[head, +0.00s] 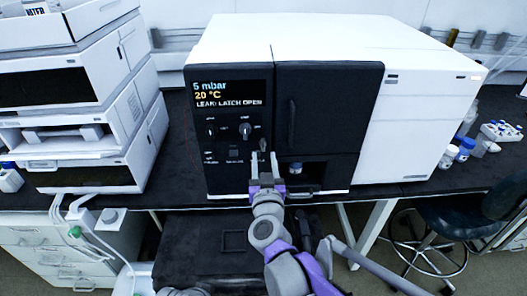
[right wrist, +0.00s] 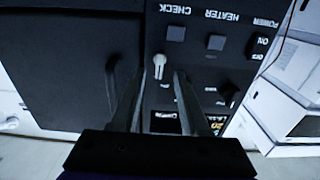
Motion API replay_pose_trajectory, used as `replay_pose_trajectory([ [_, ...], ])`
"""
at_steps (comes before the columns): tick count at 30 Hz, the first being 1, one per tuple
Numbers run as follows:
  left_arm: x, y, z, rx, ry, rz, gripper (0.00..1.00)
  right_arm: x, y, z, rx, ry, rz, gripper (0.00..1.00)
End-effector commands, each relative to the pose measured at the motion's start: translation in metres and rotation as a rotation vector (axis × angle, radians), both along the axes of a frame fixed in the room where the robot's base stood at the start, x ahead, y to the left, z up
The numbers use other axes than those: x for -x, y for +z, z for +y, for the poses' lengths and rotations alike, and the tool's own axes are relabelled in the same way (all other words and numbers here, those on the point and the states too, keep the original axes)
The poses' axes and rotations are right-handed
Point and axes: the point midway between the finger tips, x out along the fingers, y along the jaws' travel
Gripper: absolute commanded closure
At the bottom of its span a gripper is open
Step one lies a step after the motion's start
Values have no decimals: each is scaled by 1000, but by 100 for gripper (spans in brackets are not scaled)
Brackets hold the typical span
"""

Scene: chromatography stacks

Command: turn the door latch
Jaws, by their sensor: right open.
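The white and black instrument has a closed black door (head: 325,110) with a vertical handle (head: 293,122). A small pale lever (right wrist: 159,62), which looks like the door latch, sits on the panel beside the door; in the head view it is a small knob (head: 263,144) just above my right gripper (head: 265,157). In the right wrist view my right gripper (right wrist: 160,80) is open, its fingertips to either side of the lever; contact cannot be told. The screen (head: 229,94) reads "LEAK: LATCH OPEN". My left gripper is not in view.
Other knobs (head: 245,130) and switches share the panel. A small recess (head: 310,172) lies below the door. Stacked white modules (head: 70,85) stand at left on the black bench, blue-capped bottles (head: 465,148) at right. A stool (head: 440,215) stands at lower right.

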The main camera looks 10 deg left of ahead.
Motion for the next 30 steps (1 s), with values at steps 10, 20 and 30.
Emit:
replay_pose_trajectory([
  [10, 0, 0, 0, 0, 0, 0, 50, -38, 0, 10, 1, 0, 0, 55],
  [20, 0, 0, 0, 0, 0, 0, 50, -39, 0, 10, 0, 1, 0, 62],
  [30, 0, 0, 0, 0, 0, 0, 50, -39, 0, 11, 0, 1, 0, 100],
])
